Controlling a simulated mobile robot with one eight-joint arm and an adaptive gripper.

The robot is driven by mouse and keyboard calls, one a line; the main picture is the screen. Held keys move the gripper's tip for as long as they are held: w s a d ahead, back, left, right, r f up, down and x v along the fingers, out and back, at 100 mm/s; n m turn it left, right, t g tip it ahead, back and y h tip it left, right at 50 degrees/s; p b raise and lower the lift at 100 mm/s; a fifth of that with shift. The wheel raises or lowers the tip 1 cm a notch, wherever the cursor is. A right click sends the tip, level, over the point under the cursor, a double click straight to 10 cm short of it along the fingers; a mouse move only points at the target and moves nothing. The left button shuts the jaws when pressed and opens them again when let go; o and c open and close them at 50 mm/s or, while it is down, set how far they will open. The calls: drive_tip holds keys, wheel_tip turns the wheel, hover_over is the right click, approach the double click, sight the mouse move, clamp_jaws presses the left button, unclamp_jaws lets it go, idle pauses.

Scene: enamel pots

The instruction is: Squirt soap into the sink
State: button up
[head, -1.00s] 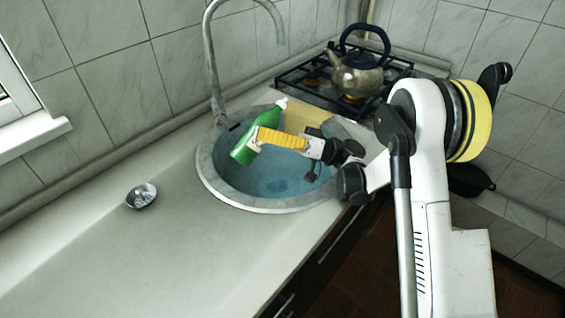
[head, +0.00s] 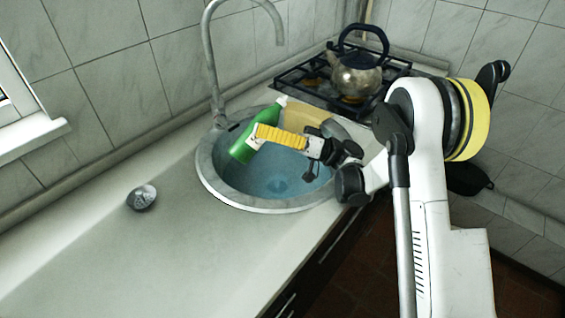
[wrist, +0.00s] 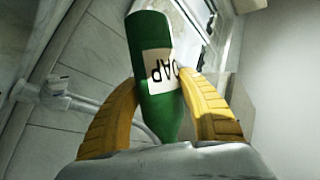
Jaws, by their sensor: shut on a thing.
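The green soap bottle (head: 241,151) with a white cap is held tilted over the round sink (head: 222,184), its cap end up and to the right. My gripper (head: 254,137), with yellow fingers, is shut on the bottle. In the wrist view the soap bottle (wrist: 151,105) sits between the two yellow fingers of my gripper (wrist: 158,90), with part of its white label showing upside down. The sink basin is blue inside and shows no clear sign of soap.
A tan block-like object (head: 303,117) and a grey object stand at the sink's back right edge. The faucet (head: 214,75) arches behind the sink. A kettle (head: 357,74) is on the stove (head: 300,79).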

drive_tip(key=shift+s+a+r+m+y, duration=0.15)
drive_tip(key=shift+r+m+y, duration=0.35)
drive_tip(key=shift+r, duration=0.45)
idle(1.0)
